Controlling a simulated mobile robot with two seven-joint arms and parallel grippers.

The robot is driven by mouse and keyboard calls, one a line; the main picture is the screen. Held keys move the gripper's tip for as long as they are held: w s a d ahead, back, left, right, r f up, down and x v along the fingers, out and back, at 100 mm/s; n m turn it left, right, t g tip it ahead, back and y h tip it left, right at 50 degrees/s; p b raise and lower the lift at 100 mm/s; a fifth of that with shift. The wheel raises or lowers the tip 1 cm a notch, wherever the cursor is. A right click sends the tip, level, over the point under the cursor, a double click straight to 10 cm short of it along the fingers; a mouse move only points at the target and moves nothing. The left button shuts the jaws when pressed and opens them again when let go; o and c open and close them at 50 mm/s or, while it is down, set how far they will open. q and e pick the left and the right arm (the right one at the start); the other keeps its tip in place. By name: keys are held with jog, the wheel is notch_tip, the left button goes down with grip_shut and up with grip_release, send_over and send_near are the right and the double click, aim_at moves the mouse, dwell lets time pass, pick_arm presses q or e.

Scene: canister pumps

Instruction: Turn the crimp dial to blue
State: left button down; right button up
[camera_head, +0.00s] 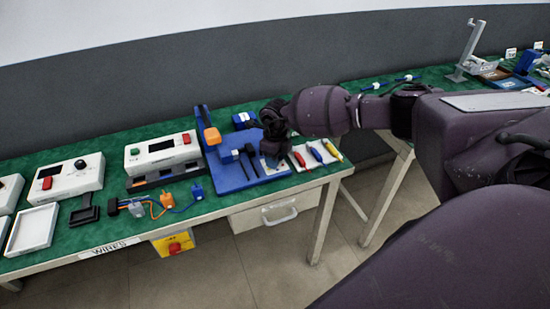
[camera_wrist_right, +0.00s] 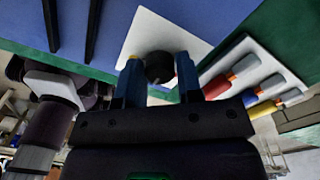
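The crimp dial (camera_wrist_right: 158,67) is a dark round knob on a white plate (camera_wrist_right: 142,32) in the right wrist view. In the head view, the knob is hidden behind my right gripper (camera_head: 273,140), which is over the right part of the blue crimp station (camera_head: 232,176). In the wrist view, my right gripper (camera_wrist_right: 158,82) has its two blue fingers apart, one on each side of the knob. I cannot tell whether they touch it. Colour marks around the dial cannot be made out. My left gripper is out of view.
A white tray (camera_head: 318,163) with red, blue and yellow handled tools lies just right of the station. A white box with a red button (camera_head: 160,152) stands left of it. Loose wires (camera_head: 160,203) and a black clamp-like part (camera_head: 84,212) lie further left.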

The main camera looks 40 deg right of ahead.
jog(key=o, duration=0.3)
jog(key=shift+o, duration=0.2)
notch_tip(320, 180, up, 11)
jog(key=p, duration=0.1)
dwell(0.3)
jog(key=shift+f, duration=0.15)
